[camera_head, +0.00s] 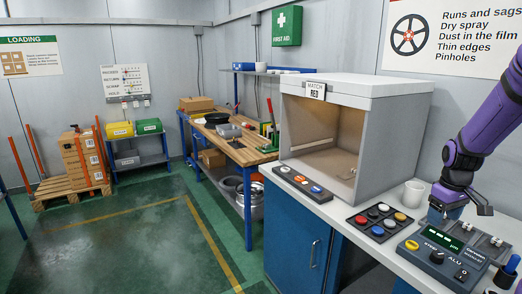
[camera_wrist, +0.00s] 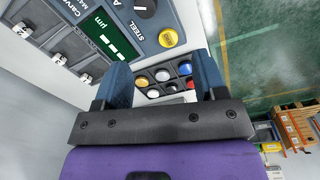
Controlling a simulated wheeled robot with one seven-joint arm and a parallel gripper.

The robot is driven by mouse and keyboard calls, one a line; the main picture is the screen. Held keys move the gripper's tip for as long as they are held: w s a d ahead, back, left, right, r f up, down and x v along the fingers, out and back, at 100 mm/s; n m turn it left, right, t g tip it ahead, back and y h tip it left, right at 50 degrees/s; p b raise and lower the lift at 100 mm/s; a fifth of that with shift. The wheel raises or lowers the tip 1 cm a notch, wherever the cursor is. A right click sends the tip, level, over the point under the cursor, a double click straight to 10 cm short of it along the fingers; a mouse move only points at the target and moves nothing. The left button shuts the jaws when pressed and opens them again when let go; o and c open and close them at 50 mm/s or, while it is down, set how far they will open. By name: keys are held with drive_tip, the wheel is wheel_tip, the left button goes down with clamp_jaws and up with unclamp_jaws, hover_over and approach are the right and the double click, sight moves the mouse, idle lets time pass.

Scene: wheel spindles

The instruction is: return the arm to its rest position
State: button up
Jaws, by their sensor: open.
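My purple arm (camera_head: 478,125) comes in from the right in the head view and bends down over the counter. My gripper (camera_head: 437,215) hangs above the counter, behind the coating gauge. In the wrist view my gripper (camera_wrist: 163,75) has its two blue fingers spread apart. Nothing is held between them; the tray of coloured caps shows beyond the gap. The fingertips are small and dark in the head view, and I cannot tell their exact height there.
The gauge (camera_head: 436,252) and cap tray (camera_head: 379,222) lie on the counter close to my gripper. A white mug (camera_head: 413,193) stands left of it, beside the light booth (camera_head: 398,135). A workbench (camera_head: 240,155) stands farther back; the green floor (camera_head: 130,245) is open at left.

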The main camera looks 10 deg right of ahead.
drive_tip(key=s+a+r+t+h, duration=0.1)
drive_tip(key=s+a+r, duration=0.1)
drive_tip(key=a+r, duration=0.6)
drive_tip(key=s+a+r+t, duration=0.1)
drive_tip(key=s+a+r, duration=0.2)
drive_tip(key=a+r, duration=0.45)
drive_tip(key=s+a+r+m+t+y, duration=0.1)
drive_tip(key=s+a+r+t, duration=0.2)
drive_tip(key=s+a, duration=0.9)
wheel_tip(320, 180, up, 3)
drive_tip(key=shift+s+a+f, duration=0.2)
drive_tip(key=shift+s+a, duration=0.1)
drive_tip(key=shift+s, duration=0.8)
drive_tip(key=shift+c, duration=0.5)
